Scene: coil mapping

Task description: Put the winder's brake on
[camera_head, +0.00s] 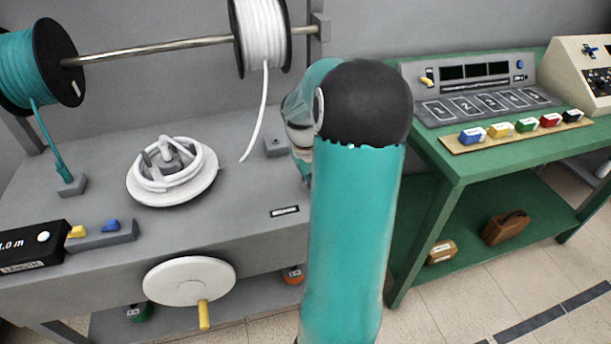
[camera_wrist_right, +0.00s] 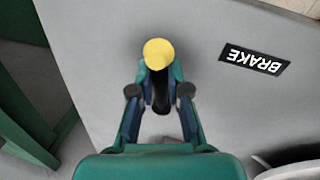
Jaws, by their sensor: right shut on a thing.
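The brake lever, with a yellow knob (camera_wrist_right: 158,54) on a dark stem, rises from the grey bench in the right wrist view. My right gripper (camera_wrist_right: 159,92) is shut on the lever, its fingers on either side of the stem just below the knob. The black BRAKE label (camera_wrist_right: 254,60) lies flat beside it and also shows in the head view (camera_head: 285,211). In the head view my right arm hides the lever and gripper. The winder's white disc (camera_head: 140,192) carries a white coil, above the white crank wheel (camera_head: 180,282) with its yellow handle. My left gripper is not in view.
A teal spool (camera_head: 28,75) and a white spool (camera_head: 263,32) hang on a bar over the bench, with loose ends hanging down. A black length meter (camera_head: 28,250) sits at the left. A green table (camera_head: 455,160) with a panel and colored blocks stands right.

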